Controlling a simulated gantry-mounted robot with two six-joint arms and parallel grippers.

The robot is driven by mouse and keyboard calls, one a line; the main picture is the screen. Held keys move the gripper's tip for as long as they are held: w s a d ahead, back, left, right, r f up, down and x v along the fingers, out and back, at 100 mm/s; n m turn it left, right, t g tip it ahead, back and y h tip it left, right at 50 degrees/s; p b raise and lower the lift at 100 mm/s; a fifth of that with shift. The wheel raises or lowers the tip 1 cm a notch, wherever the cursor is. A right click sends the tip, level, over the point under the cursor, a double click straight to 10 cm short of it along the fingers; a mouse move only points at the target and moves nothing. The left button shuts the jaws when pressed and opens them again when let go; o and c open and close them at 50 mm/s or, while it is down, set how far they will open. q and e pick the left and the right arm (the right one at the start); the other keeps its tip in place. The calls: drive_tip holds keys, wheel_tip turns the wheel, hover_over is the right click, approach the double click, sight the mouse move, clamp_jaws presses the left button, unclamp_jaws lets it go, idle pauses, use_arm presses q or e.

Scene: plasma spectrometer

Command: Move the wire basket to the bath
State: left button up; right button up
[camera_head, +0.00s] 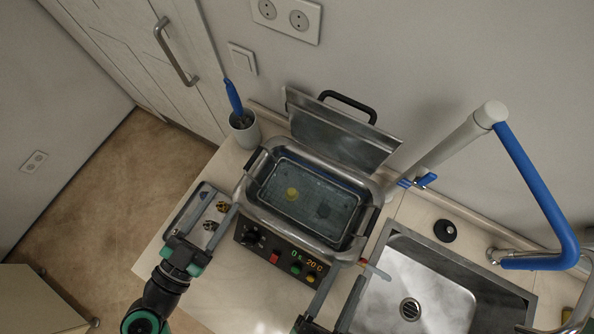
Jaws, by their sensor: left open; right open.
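The bath (343,254) is a steel tank with its lid (340,132) standing open at the back. The wire basket (318,181) appears as a rectangular mesh inside the tank. My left gripper (218,199) is open left of the bath, over a small tray. My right gripper (348,273) is open at the bath's front right corner, apart from the basket.
The small tray (186,214) holds brass-coloured parts. A sink (430,291) lies to the right, with a blue-handled tap arm (541,190) above it. A cup with a blue-handled brush (234,98) stands at the back left. A black stopper (445,230) sits behind the sink.

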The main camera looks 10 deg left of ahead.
sight(250, 161)
use_arm(q)
drive_tip(key=shift+d, duration=0.15)
use_arm(e)
drive_tip(key=shift+d, duration=0.1)
use_arm(q)
drive_tip(key=x, duration=1.1)
drive_tip(key=shift+w, duration=0.3)
use_arm(e)
drive_tip(key=x, duration=1.1)
drive_tip(key=shift+w+r, duration=0.15)
drive_tip(key=shift+w, duration=0.2)
use_arm(q)
clamp_jaws()
use_arm(e)
clamp_jaws()
use_arm(q)
drive_tip(key=shift+a, duration=0.25)
use_arm(e)
drive_tip(key=shift+d, duration=0.15)
